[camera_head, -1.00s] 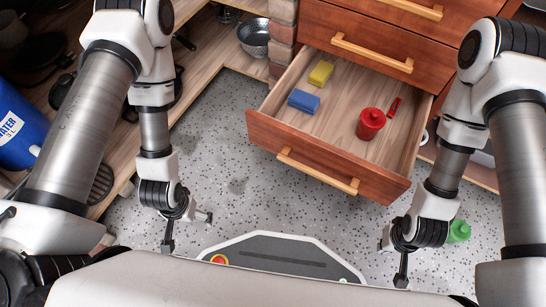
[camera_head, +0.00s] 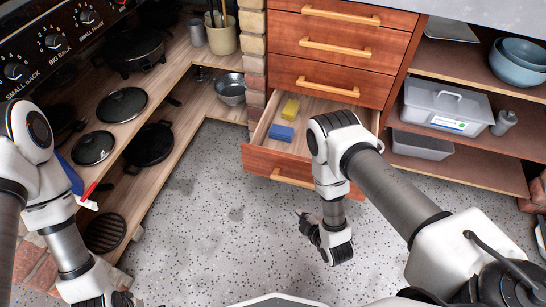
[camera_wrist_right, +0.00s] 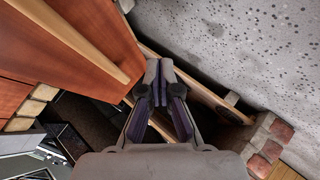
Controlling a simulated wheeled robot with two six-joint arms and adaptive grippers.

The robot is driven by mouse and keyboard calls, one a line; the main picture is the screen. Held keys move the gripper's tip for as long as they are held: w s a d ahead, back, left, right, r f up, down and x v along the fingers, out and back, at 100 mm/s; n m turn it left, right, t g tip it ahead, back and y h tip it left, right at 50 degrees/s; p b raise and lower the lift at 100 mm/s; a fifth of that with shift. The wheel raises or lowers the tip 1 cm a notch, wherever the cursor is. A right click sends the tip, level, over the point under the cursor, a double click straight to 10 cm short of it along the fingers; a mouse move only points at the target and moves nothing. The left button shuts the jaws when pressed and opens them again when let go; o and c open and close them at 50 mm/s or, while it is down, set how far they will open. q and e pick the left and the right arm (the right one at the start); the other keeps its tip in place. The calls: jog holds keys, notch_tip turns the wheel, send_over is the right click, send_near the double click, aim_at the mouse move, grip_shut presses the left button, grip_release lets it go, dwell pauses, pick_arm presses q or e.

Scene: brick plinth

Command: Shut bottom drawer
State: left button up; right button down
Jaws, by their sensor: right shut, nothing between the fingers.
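The bottom drawer (camera_head: 258,160) stands pulled out from the wooden cabinet, with its bar handle (camera_head: 292,181) on the front. A yellow sponge (camera_head: 290,109) and a blue sponge (camera_head: 281,132) lie inside it. My right arm covers the drawer's right part. My right gripper (camera_head: 301,218) is in front of the drawer, low over the floor, apart from the handle in the picture. In the right wrist view its fingers (camera_wrist_right: 158,72) are together and empty, beside a reddish wooden front with a pale handle (camera_wrist_right: 85,38). My left gripper's fingers are out of frame at bottom left.
Closed drawers (camera_head: 330,72) sit above the open one. A brick post (camera_head: 253,55) stands at its left. Shelves with pans (camera_head: 148,145) are at left; open shelves with a grey plastic box (camera_head: 447,107) are at right. The speckled floor (camera_head: 215,215) before the drawer is clear.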

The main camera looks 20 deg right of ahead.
pick_arm(q)
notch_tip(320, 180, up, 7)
jog(key=p, duration=0.6)
pick_arm(e)
jog(key=w+a+r+n+t+y, duration=0.2)
jog(key=a+r+n+t, duration=0.2)
jog(key=r+n+t, duration=0.4)
jog(key=g+b, duration=0.1)
jog(key=b, duration=1.2)
send_near(272, 155)
jog(key=s+a+f, duration=0.1)
jog(key=s+a, duration=0.1)
jog(key=a, duration=0.1)
jog(key=w, duration=0.2)
jog(key=w+b, duration=0.1)
jog(key=w, duration=0.2)
jog(key=w+d+b, duration=0.1)
jog(key=w, duration=0.1)
jog(key=shift+w+d+r, duration=0.1)
jog(key=shift+w+r, duration=0.1)
jog(key=shift+r, duration=0.05)
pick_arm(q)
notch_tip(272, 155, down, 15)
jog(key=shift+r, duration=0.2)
pick_arm(e)
jog(key=shift+w+d+r, duration=0.15)
jog(key=shift+w+d, duration=0.05)
jog(key=shift+w, duration=0.1)
